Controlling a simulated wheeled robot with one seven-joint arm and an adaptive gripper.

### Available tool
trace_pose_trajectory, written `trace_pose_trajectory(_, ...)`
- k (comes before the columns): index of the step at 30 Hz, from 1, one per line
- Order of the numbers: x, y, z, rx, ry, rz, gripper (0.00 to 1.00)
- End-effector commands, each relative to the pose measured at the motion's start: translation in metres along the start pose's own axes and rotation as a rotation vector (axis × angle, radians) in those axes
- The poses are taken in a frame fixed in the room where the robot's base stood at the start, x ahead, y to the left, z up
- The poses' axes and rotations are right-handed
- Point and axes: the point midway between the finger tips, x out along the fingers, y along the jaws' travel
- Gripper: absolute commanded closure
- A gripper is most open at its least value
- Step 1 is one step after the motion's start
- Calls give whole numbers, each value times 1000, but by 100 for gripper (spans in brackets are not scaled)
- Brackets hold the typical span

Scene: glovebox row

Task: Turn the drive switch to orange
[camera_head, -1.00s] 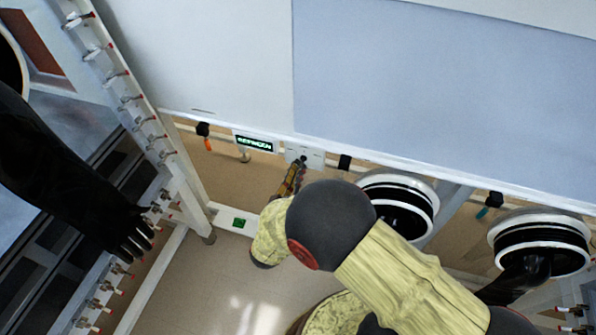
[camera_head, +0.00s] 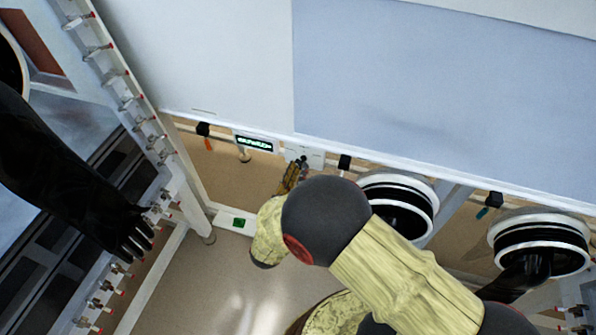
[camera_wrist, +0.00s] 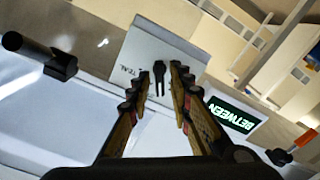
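The drive switch is a small black knob (camera_wrist: 159,78) on a white plate (camera_wrist: 140,52) marked TEAL at its lower left in the wrist view. In the head view the plate (camera_head: 315,157) sits under the cabinet's lower edge. My gripper (camera_wrist: 160,74) is open, with one finger on each side of the knob and a visible gap on both sides. How near the fingertips are in depth is hard to tell. In the head view my gripper (camera_head: 296,170) is just below the plate.
A black handle with an orange tip (camera_head: 206,136) hangs left of the display, and one with a teal tip (camera_head: 488,205) hangs to the right. Round glove ports (camera_head: 398,207) lie right of the plate. A post with several valves (camera_head: 130,98) stands at left.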

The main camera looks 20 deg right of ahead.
Motion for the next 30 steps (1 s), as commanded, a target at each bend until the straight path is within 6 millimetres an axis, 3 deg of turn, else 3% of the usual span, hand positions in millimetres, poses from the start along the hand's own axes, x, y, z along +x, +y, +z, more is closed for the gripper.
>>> trace_pose_trajectory(14, -5, -1, -1, 0, 1, -2, 73)
trace_pose_trajectory(30, -88, -2, -1, -1, 2, -4, 73)
